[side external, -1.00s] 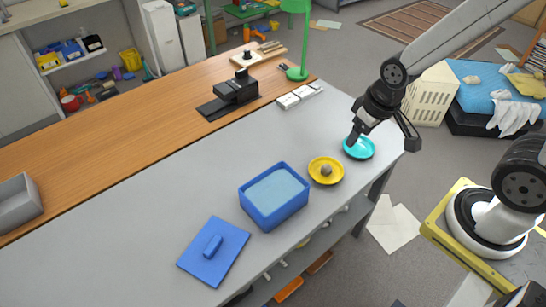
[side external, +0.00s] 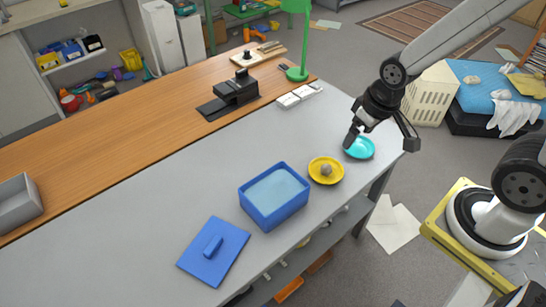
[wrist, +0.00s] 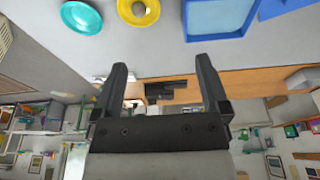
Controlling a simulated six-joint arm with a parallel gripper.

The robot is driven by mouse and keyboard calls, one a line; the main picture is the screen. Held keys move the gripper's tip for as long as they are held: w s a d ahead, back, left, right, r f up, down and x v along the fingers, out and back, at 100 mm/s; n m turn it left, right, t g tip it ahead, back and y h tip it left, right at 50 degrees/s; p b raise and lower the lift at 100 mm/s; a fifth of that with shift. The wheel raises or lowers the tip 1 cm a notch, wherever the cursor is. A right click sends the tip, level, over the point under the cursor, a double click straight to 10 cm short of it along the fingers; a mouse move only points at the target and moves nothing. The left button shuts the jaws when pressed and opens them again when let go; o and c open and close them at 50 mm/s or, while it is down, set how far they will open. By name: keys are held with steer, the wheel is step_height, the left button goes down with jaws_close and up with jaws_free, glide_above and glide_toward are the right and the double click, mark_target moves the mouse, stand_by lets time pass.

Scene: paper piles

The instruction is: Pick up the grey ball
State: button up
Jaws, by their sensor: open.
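The grey ball (side external: 326,170) rests on a yellow dish (side external: 315,178) on the grey table. In the wrist view the ball (wrist: 138,8) shows at the top edge, partly cut off, on the yellow dish (wrist: 150,17). My gripper (side external: 382,140) is open and empty. It is above the table's right end, near the cyan dish (side external: 361,149), to the right of the yellow dish and apart from the ball. In the wrist view my gripper (wrist: 160,75) has its two fingers spread wide with nothing between them.
A blue bin (side external: 262,216) stands left of the yellow dish. Its blue lid (side external: 228,262) with a handle lies at the front left. A black device (side external: 236,91), white blocks (side external: 289,101) and a green lamp (side external: 297,73) stand farther back. The table's middle is clear.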

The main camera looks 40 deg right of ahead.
steer(key=m, duration=1.1)
glide_above(329, 166)
steer(key=s+a, duration=0.3)
steer(key=a, duration=0.1)
steer(key=s+x, duration=0.2)
steer(key=x, duration=0.7)
steer(key=d+f+m, duration=0.1)
steer(key=f+m, duration=0.2)
steer(key=f, duration=0.1)
steer(key=w+d+f+m, duration=0.1)
steer(key=f+m, duration=0.2)
steer(key=f, duration=0.1)
steer(key=w+d+f+m, duration=0.1)
steer(key=f+m, duration=0.2)
steer(key=shift+w+d+f, duration=0.1)
steer(key=shift+d+f, duration=0.2)
steer(key=shift+f, duration=0.1)
steer(key=shift+f, duration=0.1)
steer(key=shift+x, duration=2.45)
steer(key=shift+d, duration=0.1)
jaws_close()
